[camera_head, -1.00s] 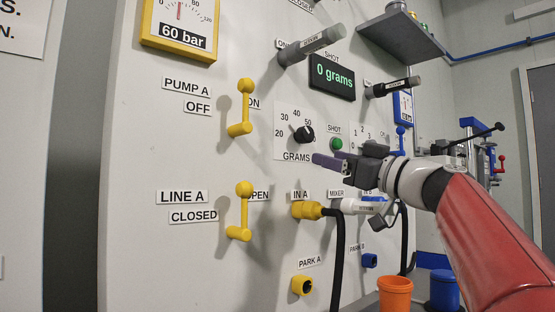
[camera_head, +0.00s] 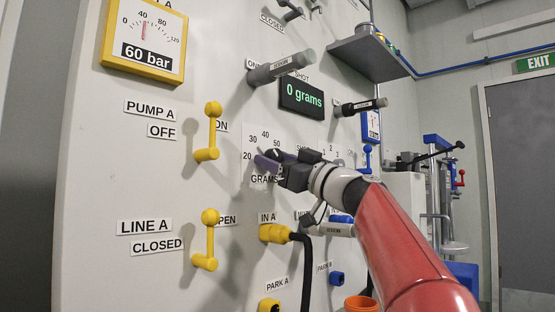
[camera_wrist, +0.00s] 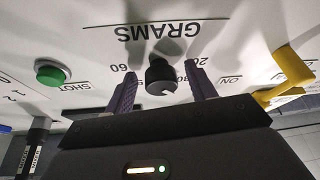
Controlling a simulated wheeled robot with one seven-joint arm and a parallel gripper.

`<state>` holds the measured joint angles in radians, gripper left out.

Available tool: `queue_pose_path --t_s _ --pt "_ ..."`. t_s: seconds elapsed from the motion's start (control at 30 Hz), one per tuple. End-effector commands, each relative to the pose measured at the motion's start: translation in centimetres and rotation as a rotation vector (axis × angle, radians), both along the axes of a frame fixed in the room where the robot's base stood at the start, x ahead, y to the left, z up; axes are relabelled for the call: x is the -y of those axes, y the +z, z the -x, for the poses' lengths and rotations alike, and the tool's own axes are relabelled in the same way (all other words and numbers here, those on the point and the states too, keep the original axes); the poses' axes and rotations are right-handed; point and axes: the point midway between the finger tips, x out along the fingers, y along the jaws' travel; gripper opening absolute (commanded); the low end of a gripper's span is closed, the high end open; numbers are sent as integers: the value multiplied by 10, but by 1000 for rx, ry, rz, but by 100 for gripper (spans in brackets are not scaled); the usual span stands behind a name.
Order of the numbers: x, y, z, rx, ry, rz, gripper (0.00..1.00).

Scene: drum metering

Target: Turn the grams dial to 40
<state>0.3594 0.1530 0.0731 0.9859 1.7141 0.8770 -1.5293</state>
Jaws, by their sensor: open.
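The grams dial is a black round knob (camera_wrist: 161,77) on a white scale plate (camera_head: 249,140) marked with numbers such as 20, 30, 40 and 50. In the head view my gripper (camera_head: 268,160) is at the dial and hides most of the knob and the pointer's direction. In the wrist view my gripper (camera_wrist: 163,88) is open, with one purple finger on each side of the knob and a gap to each. The wrist view shows the dial upside down, with a light mark on the knob's edge. The reading it points to is not clear.
The green shot button (camera_wrist: 52,73) is beside the dial. The yellow pump A lever (camera_head: 209,130) and line A lever (camera_head: 207,238) stick out to the left. A grey handle (camera_head: 281,68) juts out above. The shot display (camera_head: 302,98) reads 0 grams. A yellow IN A connector (camera_head: 277,234) with a black hose is below.

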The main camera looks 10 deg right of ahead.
Motion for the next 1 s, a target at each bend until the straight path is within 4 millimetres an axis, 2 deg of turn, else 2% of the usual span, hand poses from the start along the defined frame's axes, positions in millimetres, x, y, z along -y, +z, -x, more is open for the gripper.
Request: queue_pose_path --t_s 0.03,0.37,0.67,1.0 --pt "0 0 0 0 0 0 56" --pt "0 0 0 0 0 0 12" --pt "-1 -1 1 -20 1 -30 12" --pt "-3 -2 2 -141 1 -214 12"
